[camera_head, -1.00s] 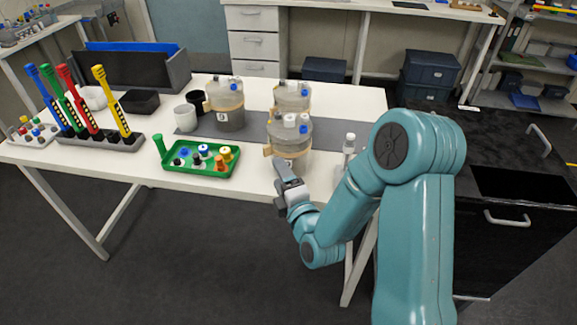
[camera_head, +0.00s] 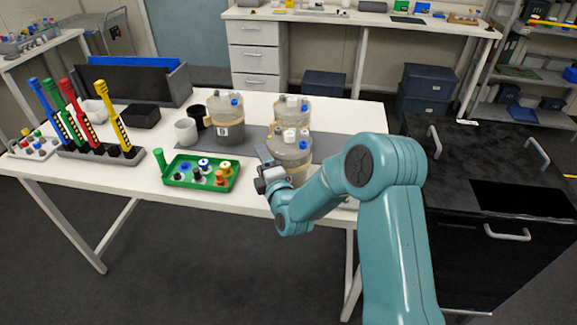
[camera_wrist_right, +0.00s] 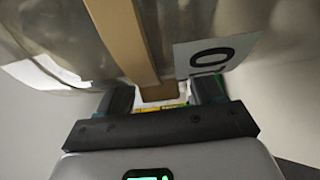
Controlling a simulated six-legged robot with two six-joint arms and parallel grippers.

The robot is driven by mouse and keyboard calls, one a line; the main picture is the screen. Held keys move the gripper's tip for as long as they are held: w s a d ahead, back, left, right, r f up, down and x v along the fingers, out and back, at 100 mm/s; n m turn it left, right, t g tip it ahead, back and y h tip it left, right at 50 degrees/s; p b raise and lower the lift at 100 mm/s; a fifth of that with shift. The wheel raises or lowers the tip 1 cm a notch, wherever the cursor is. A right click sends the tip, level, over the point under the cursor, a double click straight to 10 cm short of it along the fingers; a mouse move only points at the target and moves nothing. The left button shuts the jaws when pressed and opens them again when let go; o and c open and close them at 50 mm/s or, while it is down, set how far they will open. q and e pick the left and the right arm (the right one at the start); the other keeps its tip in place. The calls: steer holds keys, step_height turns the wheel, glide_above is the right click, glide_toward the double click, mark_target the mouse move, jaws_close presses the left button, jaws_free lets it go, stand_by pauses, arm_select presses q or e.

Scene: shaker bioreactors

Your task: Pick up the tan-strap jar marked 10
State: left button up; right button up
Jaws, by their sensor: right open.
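The tan-strap jar (camera_head: 291,152) stands at the front right of the table, a cloudy cylinder with white caps. In the right wrist view the jar (camera_wrist_right: 60,35) is very close, with its tan strap (camera_wrist_right: 125,40) and a white label (camera_wrist_right: 214,54) reading 10, turned sideways. My right gripper (camera_head: 264,158) is at the jar's front left side. In the wrist view its open fingers (camera_wrist_right: 164,95) stand on either side of the strap's tan end; I cannot tell whether they touch it. My left gripper is not in view.
Two similar jars stand behind, one at left (camera_head: 227,120) and one at back (camera_head: 291,108). A green tray (camera_head: 168,184) of small caps lies left of my gripper. White (camera_head: 186,131) and black cups stand near the left jar. A black cabinet (camera_head: 490,150) is at right.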

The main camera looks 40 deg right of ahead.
steer(key=c, duration=1.2)
steer(key=shift+o, duration=0.2)
